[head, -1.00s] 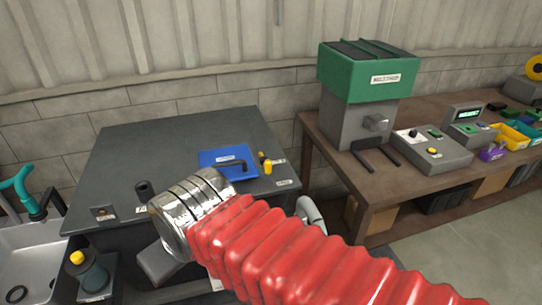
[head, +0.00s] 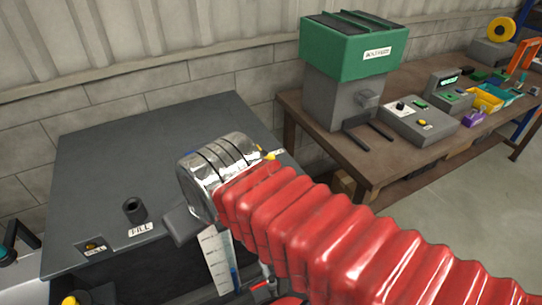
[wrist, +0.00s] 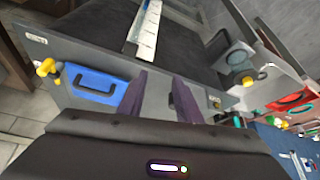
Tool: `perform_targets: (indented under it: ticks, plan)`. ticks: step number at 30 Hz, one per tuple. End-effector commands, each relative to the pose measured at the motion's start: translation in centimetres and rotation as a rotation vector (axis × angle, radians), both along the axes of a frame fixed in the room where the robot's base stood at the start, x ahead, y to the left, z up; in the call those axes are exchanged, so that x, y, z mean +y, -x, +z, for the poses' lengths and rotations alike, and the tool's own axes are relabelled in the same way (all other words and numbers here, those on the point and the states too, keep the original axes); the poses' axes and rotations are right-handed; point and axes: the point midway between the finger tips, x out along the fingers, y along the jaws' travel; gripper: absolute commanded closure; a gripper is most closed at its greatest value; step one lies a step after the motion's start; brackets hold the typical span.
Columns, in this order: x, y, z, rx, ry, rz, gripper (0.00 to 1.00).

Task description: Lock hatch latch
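The blue hatch (wrist: 112,88) with a dark handle lies on the grey cabinet top in the wrist view, left of my fingers. The yellow latch (wrist: 47,68) sits just beyond the hatch's left edge. In the head view a small part of the yellow latch (head: 268,155) shows past my arm, which hides the hatch there. My gripper (wrist: 160,80) has two dark purple fingers, apart with nothing between them. It appears beside the hatch and apart from the latch. Whether the latch is turned to lock the hatch is too small to tell.
The grey cabinet top (head: 90,180) carries a black pipe (head: 134,208) by a FILL label and a yellow button (head: 92,246). A white marked strip (head: 217,262) hangs at its front. A brown bench (head: 370,160) with a green-topped machine (head: 350,45) stands to the right.

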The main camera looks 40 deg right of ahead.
Motion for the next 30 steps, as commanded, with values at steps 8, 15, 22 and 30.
perform_targets:
  ticks: [8, 15, 22, 30]
  plan:
    - [-0.1, -0.1, 0.1, 0.0, 0.0, -0.002, 0.65]
    - [-2.6, -1.4, 1.1, 0.012, -0.001, -0.076, 0.65]
    - [-8.4, -3.9, 2.8, 0.04, -0.004, -0.235, 0.65]
    - [-16.8, -5.7, 4.4, 0.072, -0.015, -0.433, 0.65]
